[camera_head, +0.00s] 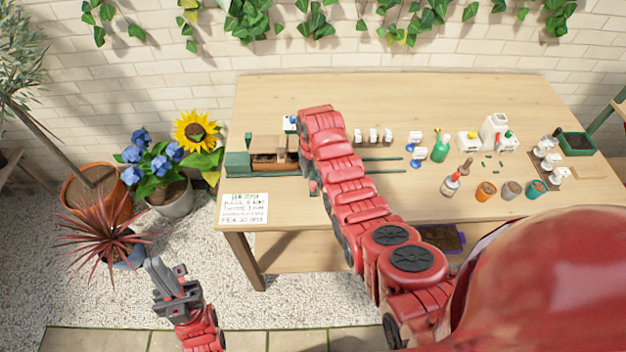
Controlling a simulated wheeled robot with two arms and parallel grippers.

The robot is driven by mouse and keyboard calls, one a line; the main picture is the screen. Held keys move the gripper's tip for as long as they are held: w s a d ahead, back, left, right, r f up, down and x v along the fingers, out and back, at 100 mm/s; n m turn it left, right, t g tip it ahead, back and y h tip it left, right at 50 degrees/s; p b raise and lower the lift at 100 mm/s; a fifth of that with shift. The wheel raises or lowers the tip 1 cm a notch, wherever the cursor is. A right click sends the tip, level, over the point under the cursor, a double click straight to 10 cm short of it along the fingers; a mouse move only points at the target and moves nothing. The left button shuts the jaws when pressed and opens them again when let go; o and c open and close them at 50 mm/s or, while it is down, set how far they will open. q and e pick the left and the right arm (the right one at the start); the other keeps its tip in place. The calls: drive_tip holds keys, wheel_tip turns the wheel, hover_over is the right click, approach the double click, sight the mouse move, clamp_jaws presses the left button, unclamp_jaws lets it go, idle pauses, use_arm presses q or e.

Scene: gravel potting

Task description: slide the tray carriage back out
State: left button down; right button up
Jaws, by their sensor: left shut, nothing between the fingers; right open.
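The tray carriage (275,161), with brown fill in a wooden frame, sits at the left end of a pair of green rails (386,165), beside a green box (238,163). The rails run on to the right. My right arm reaches across the table and covers the carriage's right end. My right gripper is mostly hidden behind this arm; a small grey and red piece shows just right of the carriage. I cannot see whether it touches the carriage. My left gripper (160,273) is shut and empty, low over the gravel left of the table.
A printed card (243,208) lies at the table's front left. Small pots (511,190), bottles and several white items stand on the right. Potted plants (168,185) stand left of the table. The table's (400,98) back strip is clear.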

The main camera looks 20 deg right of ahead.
drive_tip(key=shift+f, duration=0.9)
clamp_jaws()
idle(0.9)
